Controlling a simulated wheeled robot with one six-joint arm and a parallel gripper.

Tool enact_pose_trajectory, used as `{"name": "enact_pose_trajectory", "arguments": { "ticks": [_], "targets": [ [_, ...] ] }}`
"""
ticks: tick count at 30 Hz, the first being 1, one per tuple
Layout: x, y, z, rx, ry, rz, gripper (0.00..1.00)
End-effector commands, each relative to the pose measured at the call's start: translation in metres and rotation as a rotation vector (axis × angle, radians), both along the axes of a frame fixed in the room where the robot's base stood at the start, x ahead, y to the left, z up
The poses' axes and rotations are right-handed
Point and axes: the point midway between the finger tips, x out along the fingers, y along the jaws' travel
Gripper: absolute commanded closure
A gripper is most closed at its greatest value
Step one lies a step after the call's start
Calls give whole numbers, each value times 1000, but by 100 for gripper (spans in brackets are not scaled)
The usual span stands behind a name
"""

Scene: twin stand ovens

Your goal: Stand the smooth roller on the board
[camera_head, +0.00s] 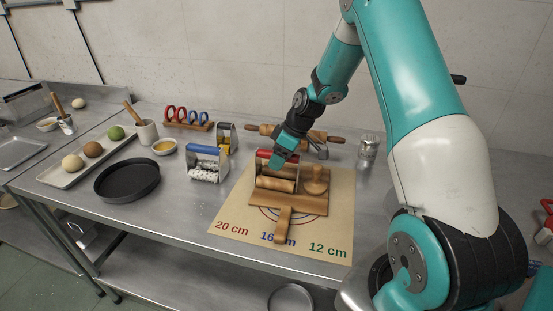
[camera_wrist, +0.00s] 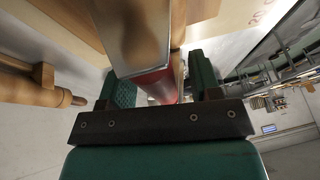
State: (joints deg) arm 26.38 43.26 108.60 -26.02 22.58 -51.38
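The smooth roller, a wooden cylinder (camera_head: 275,183) in a metal frame with a red handle (camera_head: 263,153), is at the wooden board (camera_head: 284,203). In the head view its cylinder appears low over the board's left part; contact is unclear. My gripper (camera_head: 282,158) is above it at the red handle. In the wrist view the red handle (camera_wrist: 158,83) lies between my gripper's fingers (camera_wrist: 161,85), with the metal frame (camera_wrist: 140,40) beyond. The fingers flank the handle closely, but I cannot tell whether they press on it. My gripper hides part of the handle.
A wooden knobbed tool (camera_head: 316,181) stands right of the roller. The board lies on a marked mat (camera_head: 335,222). Blue-handled (camera_head: 207,164) and yellow-handled tools stand left. A rolling pin (camera_head: 300,133) lies behind, a glass jar (camera_head: 368,148) right.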

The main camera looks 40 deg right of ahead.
Motion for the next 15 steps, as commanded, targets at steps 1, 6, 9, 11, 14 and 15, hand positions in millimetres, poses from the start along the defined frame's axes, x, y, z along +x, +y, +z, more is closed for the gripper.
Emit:
{"name": "enact_pose_trajectory", "arguments": {
  "ticks": [1, 6, 9, 11, 14, 15],
  "targets": [
    [0, 0, 0, 0, 0, 0, 42],
    [-1, -2, 4, -1, 0, -1, 42],
    [-4, -7, 15, -1, -3, -2, 42],
    [-6, -11, 25, -2, -4, -2, 42],
    [-12, -20, 47, -3, -6, -4, 42],
    [-14, -23, 57, -3, -6, -3, 42]
  ]
}}
